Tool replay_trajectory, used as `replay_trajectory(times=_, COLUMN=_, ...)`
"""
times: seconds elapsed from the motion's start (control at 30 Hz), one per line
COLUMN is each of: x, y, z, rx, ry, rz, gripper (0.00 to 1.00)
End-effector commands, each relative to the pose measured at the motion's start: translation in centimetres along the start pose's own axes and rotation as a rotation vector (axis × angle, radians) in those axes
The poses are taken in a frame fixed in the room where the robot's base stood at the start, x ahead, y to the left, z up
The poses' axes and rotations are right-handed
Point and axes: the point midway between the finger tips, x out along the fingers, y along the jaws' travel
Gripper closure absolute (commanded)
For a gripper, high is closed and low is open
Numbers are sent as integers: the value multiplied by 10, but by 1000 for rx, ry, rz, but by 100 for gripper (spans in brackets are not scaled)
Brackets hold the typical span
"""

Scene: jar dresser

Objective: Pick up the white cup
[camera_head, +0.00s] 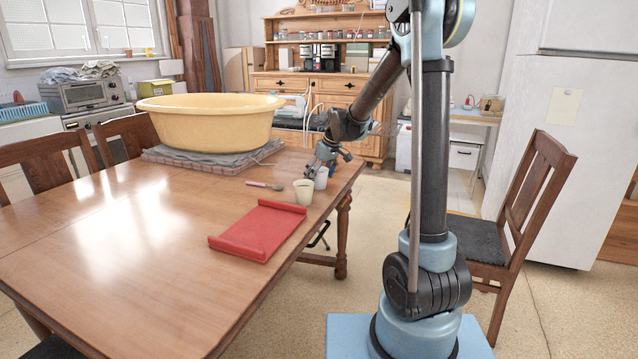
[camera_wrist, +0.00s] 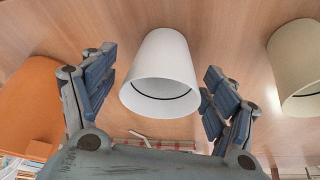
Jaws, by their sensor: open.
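The white cup (camera_wrist: 161,66) stands on the wooden table (camera_head: 120,235) near its right edge. In the head view the white cup (camera_head: 321,179) is partly hidden by my gripper (camera_head: 326,163) and by a cream cup in front. In the wrist view my gripper (camera_wrist: 155,95) is open, with one blue-padded finger on each side of the white cup. Gaps show between the cup and both fingers. Whether either finger touches it lower down cannot be told.
The cream cup (camera_head: 303,192) stands close beside the white cup; it also shows in the wrist view (camera_wrist: 298,66). A red tray (camera_head: 258,230), a small utensil (camera_head: 264,185) and a large yellow basin (camera_head: 208,122) on folded cloth are nearby. A chair (camera_head: 521,205) stands at the right.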

Motion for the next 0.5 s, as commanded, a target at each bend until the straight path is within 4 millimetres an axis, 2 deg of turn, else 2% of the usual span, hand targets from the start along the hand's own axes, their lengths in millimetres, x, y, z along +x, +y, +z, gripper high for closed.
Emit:
replay_trajectory(times=0.17, x=0, y=0, z=0, rx=0, ry=0, rz=0, gripper=21)
replay_trajectory(times=0.2, x=0, y=0, z=0, rx=0, ry=0, rz=0, gripper=26)
replay_trajectory(times=0.37, x=0, y=0, z=0, rx=0, ry=0, rz=0, gripper=62)
replay_trajectory(times=0.4, x=0, y=0, z=0, rx=0, ry=0, rz=0, gripper=66)
replay_trajectory(times=0.5, x=0, y=0, z=0, rx=0, ry=0, rz=0, gripper=66)
